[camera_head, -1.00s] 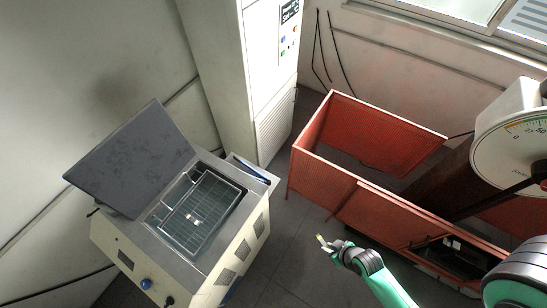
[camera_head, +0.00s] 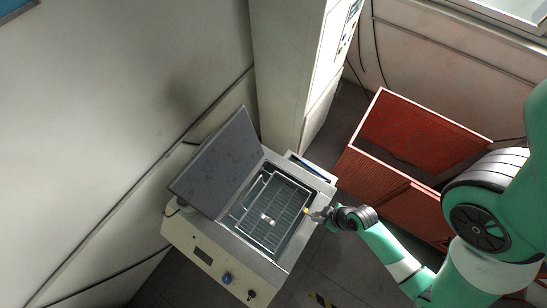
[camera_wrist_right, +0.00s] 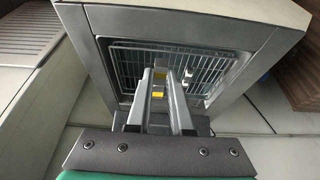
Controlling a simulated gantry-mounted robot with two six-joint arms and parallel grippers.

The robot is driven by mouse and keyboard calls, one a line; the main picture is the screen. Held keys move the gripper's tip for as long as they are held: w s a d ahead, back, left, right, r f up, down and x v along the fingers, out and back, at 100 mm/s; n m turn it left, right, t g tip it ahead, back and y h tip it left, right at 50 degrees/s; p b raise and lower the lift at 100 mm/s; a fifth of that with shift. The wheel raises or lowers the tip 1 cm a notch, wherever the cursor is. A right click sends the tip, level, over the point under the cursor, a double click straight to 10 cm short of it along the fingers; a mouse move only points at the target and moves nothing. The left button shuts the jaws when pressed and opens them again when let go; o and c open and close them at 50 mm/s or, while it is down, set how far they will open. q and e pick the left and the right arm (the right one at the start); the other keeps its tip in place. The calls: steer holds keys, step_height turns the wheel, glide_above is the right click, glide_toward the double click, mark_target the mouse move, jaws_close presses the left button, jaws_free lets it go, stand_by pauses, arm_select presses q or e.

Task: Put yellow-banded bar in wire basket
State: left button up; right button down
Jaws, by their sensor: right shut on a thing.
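The wire basket (camera_head: 290,197) sits in the open well of a box-like machine, with small pale items in its middle. It also shows in the right wrist view (camera_wrist_right: 210,66), beyond my fingers. My right gripper (camera_head: 314,214) is at the right rim of the well, beside the basket. It is shut on the yellow-banded bar (camera_head: 306,211), which shows as a small yellow tip there. In the right wrist view the bar (camera_wrist_right: 159,76) shows yellow bands between the fingers of my right gripper (camera_wrist_right: 168,90); they hide part of it. My left gripper is not in view.
The machine's dark lid (camera_head: 222,165) stands open at the left of the well. A tall pale cabinet (camera_head: 290,75) stands behind. Red guard panels (camera_head: 415,135) stand to the right.

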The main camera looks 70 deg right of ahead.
steer(key=b, duration=0.1)
glide_toward(283, 202)
steer(key=w+f+b, duration=0.1)
steer(key=b, duration=0.2)
steer(key=shift+w+f, duration=0.15)
steer(key=shift+f, duration=0.05)
steer(key=shift+w+d+f, duration=0.15)
steer(key=shift+w+f, duration=0.1)
steer(key=shift+w, duration=0.05)
steer(key=f+b, duration=0.1)
steer(key=f, duration=0.2)
steer(key=shift+w+f+b, duration=0.2)
steer(key=shift+f+b, duration=0.15)
steer(key=shift+b, duration=0.05)
steer(key=shift+f, duration=0.15)
steer(key=c, duration=0.8)
jaws_free()
